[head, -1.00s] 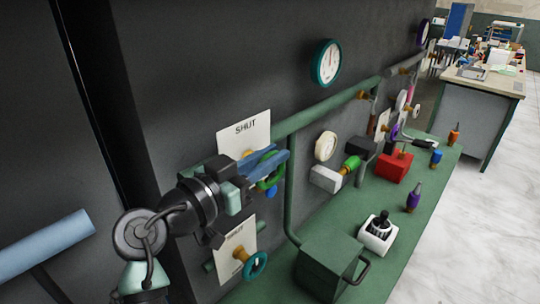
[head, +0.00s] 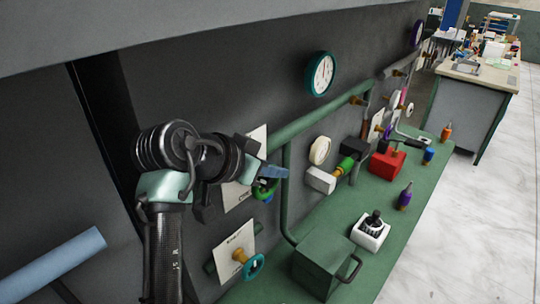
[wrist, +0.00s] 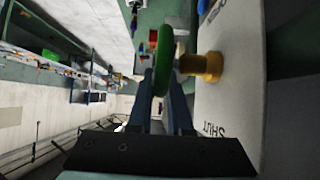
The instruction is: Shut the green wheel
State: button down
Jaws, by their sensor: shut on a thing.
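The green wheel (head: 262,196) is on a brass stem in front of a white plate on the dark wall, mostly hidden behind my gripper (head: 271,177) in the head view. In the wrist view the green wheel (wrist: 163,50) is seen edge-on, its rim between the two blue fingers of my gripper (wrist: 163,78). My gripper is shut on this rim. The brass stem (wrist: 203,67) joins the wheel to the plate (wrist: 222,110), which carries the word SHUT, upside down in the wrist view.
A teal wheel (head: 253,267) on a lower plate is just below. A green pipe (head: 310,126) runs along the wall above the green bench (head: 325,223), with a green box (head: 322,265) and a black-and-white joystick (head: 371,230) on it. A gauge (head: 320,74) hangs higher up.

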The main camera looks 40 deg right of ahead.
jog(key=y+p, duration=0.2)
jog(key=p, duration=0.1)
jog(key=d+y+p, duration=0.1)
jog(key=y+p, duration=0.2)
jog(key=shift+f+g, duration=0.1)
jog(key=shift+g, duration=0.2)
jog(key=y+p, duration=0.2)
jog(key=shift+f+y, duration=0.4)
jog(key=shift+f+y+p, duration=0.25)
jog(key=shift+y+p, duration=0.2)
jog(key=shift+y, duration=0.05)
jog(key=shift+f, duration=0.1)
jog(key=c, duration=0.8)
grip_release()
jog(key=shift+c, duration=0.2)
jog(key=shift+f+b, duration=0.1)
jog(key=shift+b, duration=0.25)
